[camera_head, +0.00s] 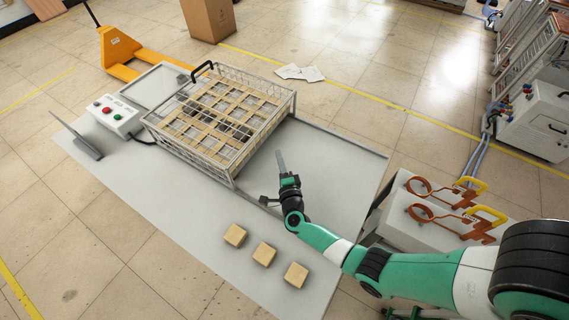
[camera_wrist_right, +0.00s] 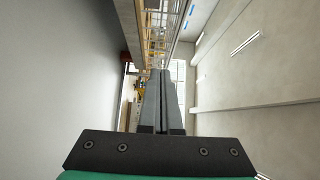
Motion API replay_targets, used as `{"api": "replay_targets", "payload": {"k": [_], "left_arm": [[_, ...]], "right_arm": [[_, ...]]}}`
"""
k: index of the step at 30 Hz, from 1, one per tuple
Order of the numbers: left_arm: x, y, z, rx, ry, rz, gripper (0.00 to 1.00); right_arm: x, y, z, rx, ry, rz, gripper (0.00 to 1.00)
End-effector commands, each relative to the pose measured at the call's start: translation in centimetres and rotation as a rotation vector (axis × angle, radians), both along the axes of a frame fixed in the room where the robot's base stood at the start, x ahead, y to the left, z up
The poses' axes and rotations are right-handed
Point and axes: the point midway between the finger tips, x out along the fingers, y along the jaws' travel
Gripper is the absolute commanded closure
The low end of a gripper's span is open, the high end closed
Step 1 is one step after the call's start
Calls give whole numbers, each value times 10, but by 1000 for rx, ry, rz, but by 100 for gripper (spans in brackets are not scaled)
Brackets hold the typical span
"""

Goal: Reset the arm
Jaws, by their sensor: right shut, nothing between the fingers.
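My right arm comes in from the right in the head view. Its gripper (camera_head: 281,160) is over the table (camera_head: 330,170), close to the right side of the wire basket (camera_head: 220,115). In the right wrist view the two grey fingers (camera_wrist_right: 161,75) lie together, shut with nothing between them. The basket's wire side shows beyond them in that view. My left gripper is not in the head view.
Three wooden blocks (camera_head: 264,254) lie along the table's front edge. A button box (camera_head: 115,115) stands left of the basket. The induction heater with orange coils (camera_head: 440,205) is right of the table. The table's front left is clear.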

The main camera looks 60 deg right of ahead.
Motion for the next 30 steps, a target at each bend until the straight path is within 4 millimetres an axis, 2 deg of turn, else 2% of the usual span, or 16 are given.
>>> {"api": "replay_targets", "payload": {"k": [1,3,7,20,23,26,29,30], "left_arm": [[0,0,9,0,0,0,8],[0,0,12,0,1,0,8],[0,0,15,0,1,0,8],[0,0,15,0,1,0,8],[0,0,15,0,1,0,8],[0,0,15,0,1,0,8],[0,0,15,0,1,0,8],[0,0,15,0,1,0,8]], "right_arm": [[-8,11,3,1,2,4,100],[-18,20,3,1,1,3,100],[-29,33,1,1,1,0,100],[-33,36,0,1,-1,-2,100],[-29,38,3,0,-8,4,100],[-7,42,27,-5,-61,17,100],[25,48,83,-23,-184,34,100],[37,51,114,-43,-246,45,100]]}}
